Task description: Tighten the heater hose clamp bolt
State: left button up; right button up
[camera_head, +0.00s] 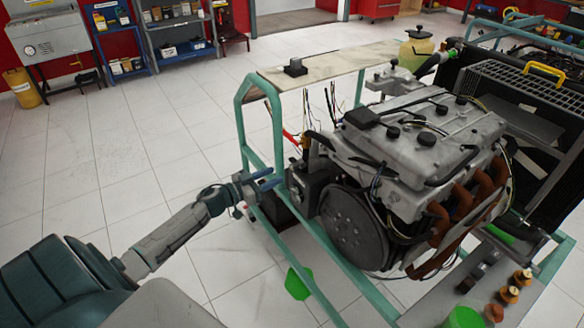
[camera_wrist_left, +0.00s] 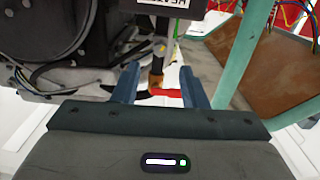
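My left gripper (camera_head: 268,179) is at the left side of the engine (camera_head: 420,130), beside the teal frame. In the left wrist view its two fingers (camera_wrist_left: 161,70) are apart, so it is open. Between them, beyond the fingertips or level with them, is an upright dark hose or post with an orange-brown fitting (camera_wrist_left: 156,78). I cannot tell whether either finger touches these. A white label (camera_wrist_left: 163,4), cut off and upside down, reads "HEA". I cannot make out the clamp bolt itself. My right gripper is not in view.
The teal frame (camera_head: 243,125) surrounds the engine, with a tube close to the right finger in the wrist view (camera_wrist_left: 240,70). Loose wires hang near a board (camera_head: 340,66). A green funnel-like piece (camera_head: 298,283) is low by the frame.

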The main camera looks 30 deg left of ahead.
aim_at(292, 168)
pick_arm(q)
jog(key=p+x, duration=0.1)
jog(key=x, duration=0.6)
jog(key=shift+c, duration=0.2)
grip_shut()
